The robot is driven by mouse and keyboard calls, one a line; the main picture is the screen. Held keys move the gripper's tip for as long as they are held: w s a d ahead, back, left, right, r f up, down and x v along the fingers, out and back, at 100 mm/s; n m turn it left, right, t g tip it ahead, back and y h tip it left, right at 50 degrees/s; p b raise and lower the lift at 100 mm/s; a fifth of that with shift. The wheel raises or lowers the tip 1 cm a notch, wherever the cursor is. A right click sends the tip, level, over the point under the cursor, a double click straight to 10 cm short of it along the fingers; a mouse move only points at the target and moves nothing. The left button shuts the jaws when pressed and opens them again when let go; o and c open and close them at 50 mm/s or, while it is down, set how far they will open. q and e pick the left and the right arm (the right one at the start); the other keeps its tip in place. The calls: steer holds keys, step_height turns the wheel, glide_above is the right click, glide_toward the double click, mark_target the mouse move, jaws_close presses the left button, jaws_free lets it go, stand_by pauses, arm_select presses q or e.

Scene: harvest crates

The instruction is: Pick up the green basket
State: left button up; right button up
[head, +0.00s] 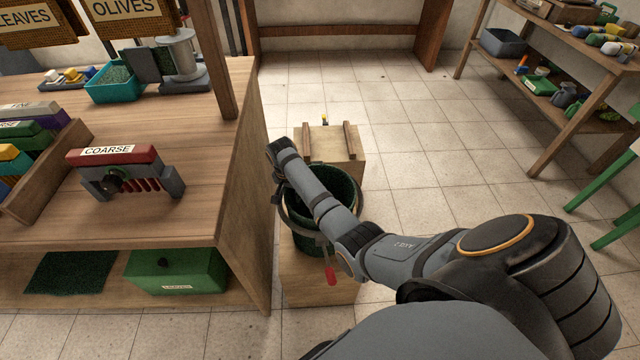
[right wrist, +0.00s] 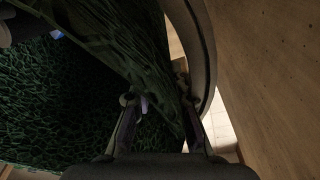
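The green basket (head: 312,238) stands upright on a low wooden block, with a grey hoop around it and a red tag hanging at its front. My right arm reaches across its top and hides part of its mouth. In the right wrist view my right gripper (right wrist: 157,100) has its two fingers apart at the basket's dark green mesh wall (right wrist: 125,50). The wall shows between the fingers, with the grey hoop (right wrist: 207,45) just to the right. Whether the fingers touch the wall I cannot tell. My left gripper is not in view.
A wooden bench (head: 235,215) stands close on the left, with a grey tool labelled COARSE (head: 125,172) and a green box (head: 178,270) on its lower shelf. A wooden crate (head: 345,150) is just behind the basket. Tiled floor (head: 430,150) is clear to the right.

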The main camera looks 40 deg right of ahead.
steer(key=shift+f, duration=0.15)
jaws_close()
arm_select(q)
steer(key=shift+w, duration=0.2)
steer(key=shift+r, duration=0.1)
